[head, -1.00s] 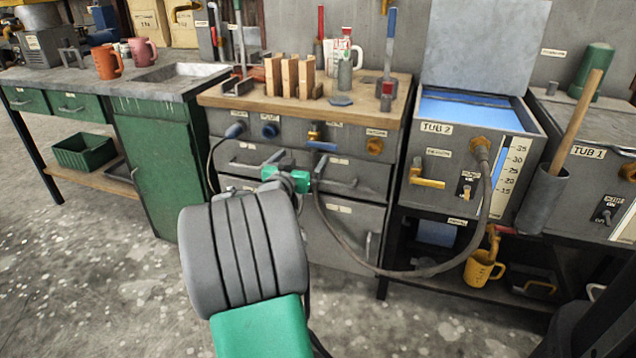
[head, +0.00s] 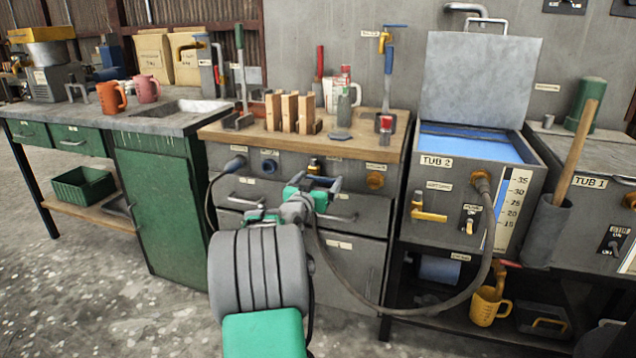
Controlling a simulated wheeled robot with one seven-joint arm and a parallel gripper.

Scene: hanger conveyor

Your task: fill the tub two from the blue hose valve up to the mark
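Tub 2 (head: 423,190) stands right of the workbench, its lid raised and blue water (head: 480,148) inside. Its front has a numbered scale (head: 517,198) with a blue strip beside it; the exact level and the mark are too small to read. A dark hose (head: 437,309) runs from its orange fitting (head: 481,181) down and left behind my arm.
A blue knob (head: 270,165) and an orange knob (head: 375,181) flank the valve. Drawer handles stick out below. Wooden blocks (head: 290,111) stand on the bench. A yellow jug (head: 487,307) is under tub 2. Tub 1 (head: 600,205) is at the right. The floor at left is clear.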

